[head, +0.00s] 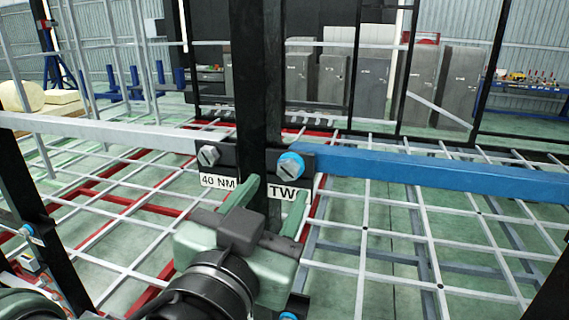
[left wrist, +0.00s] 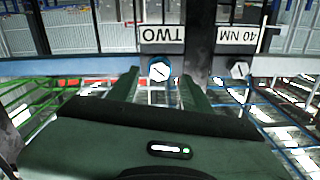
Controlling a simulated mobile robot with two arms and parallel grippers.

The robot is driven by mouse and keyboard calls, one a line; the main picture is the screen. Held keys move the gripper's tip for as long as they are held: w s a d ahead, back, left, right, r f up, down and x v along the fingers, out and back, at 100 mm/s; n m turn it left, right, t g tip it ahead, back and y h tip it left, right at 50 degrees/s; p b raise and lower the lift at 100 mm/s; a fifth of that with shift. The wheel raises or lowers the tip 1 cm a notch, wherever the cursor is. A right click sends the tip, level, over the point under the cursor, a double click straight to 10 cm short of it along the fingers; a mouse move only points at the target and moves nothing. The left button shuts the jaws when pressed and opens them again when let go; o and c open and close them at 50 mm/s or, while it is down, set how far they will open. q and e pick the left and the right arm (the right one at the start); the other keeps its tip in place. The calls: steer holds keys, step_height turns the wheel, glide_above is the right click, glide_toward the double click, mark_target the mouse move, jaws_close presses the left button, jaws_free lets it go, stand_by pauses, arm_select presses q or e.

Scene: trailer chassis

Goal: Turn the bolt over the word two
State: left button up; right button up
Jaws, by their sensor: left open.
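The bolt over the word two (head: 291,165) has a grey slotted head in a blue ring, on a dark plate at the left end of the blue bar. Its label (head: 283,192) is partly hidden by my gripper, with "TW" showing. My left gripper (head: 268,205) is open and empty in front of and below the bolt, its green fingers pointing toward the plate. In the left wrist view, which is upside down, the bolt (left wrist: 159,71) shows between the two fingertips, apart from them. The full TWO label (left wrist: 168,35) shows there. My right gripper is not in view.
A similar bolt without a blue ring (head: 208,156) sits to the left over the "40 NM" label (head: 218,182). A black upright post (head: 262,90) stands between the two bolts. A blue bar (head: 440,172) runs right and a white bar (head: 110,132) runs left. White grid bars lie below.

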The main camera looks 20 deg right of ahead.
mark_target(287, 176)
arm_select(q)
steer(key=p+x, duration=0.1)
steer(key=x, duration=0.3)
steer(key=shift+w+r, duration=0.1)
steer(key=shift+r, duration=0.05)
steer(key=shift+w+d+p, duration=0.3)
steer(key=shift+w+d, duration=0.15)
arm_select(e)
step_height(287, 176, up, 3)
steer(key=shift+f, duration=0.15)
arm_select(q)
jaws_close()
steer(key=shift+f, duration=0.2)
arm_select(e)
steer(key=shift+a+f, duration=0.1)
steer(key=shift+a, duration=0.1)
